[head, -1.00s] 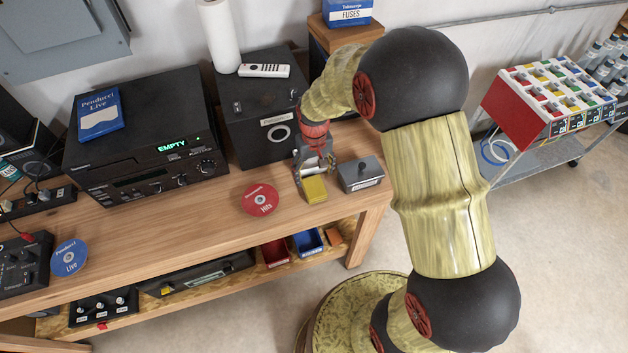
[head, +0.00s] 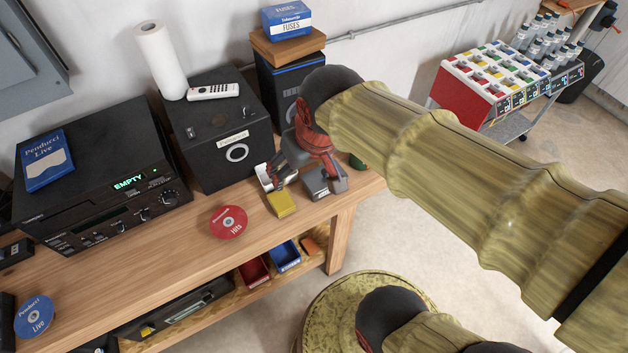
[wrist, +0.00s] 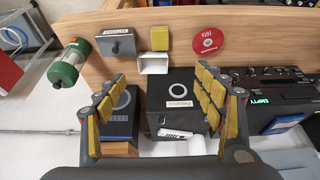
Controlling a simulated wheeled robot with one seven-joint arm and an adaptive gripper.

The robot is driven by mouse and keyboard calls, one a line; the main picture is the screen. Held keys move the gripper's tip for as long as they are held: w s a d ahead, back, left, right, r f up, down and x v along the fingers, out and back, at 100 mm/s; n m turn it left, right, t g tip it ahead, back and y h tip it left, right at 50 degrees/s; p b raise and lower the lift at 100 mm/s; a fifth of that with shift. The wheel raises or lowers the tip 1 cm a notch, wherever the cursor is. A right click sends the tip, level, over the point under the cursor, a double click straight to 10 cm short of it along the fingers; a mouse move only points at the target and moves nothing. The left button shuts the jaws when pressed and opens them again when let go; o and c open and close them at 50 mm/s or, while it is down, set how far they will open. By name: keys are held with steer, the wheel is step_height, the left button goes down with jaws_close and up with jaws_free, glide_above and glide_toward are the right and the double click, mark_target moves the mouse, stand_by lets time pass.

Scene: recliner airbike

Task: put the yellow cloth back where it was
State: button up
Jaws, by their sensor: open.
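The yellow cloth (head: 281,204) is a small flat-looking yellow block on the wooden bench, near the front edge. It also shows in the wrist view (wrist: 160,38), beside a grey labelled box (wrist: 118,43) and beyond a white open container (wrist: 152,64). My gripper (head: 302,178) is open and empty, above the bench behind the cloth and close to the grey box. In the wrist view the two fingers (wrist: 160,82) are spread wide with nothing between their pads. The fingers partly hide the white container and grey box in the head view.
A black speaker box (head: 222,140) with a remote on top stands behind left. A red disc (head: 229,222) lies left of the cloth. A green lantern (wrist: 68,65) stands near the bench's right end. Red and blue bins (head: 285,256) sit on the lower shelf.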

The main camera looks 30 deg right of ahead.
steer(key=s+r+t, duration=0.1)
steer(key=s, duration=0.5)
steer(key=shift+r, duration=0.4)
steer(key=shift+f, duration=0.1)
step_height(320, 180, down, 12)
steer(key=b, duration=1.2)
steer(key=shift+r, duration=0.2)
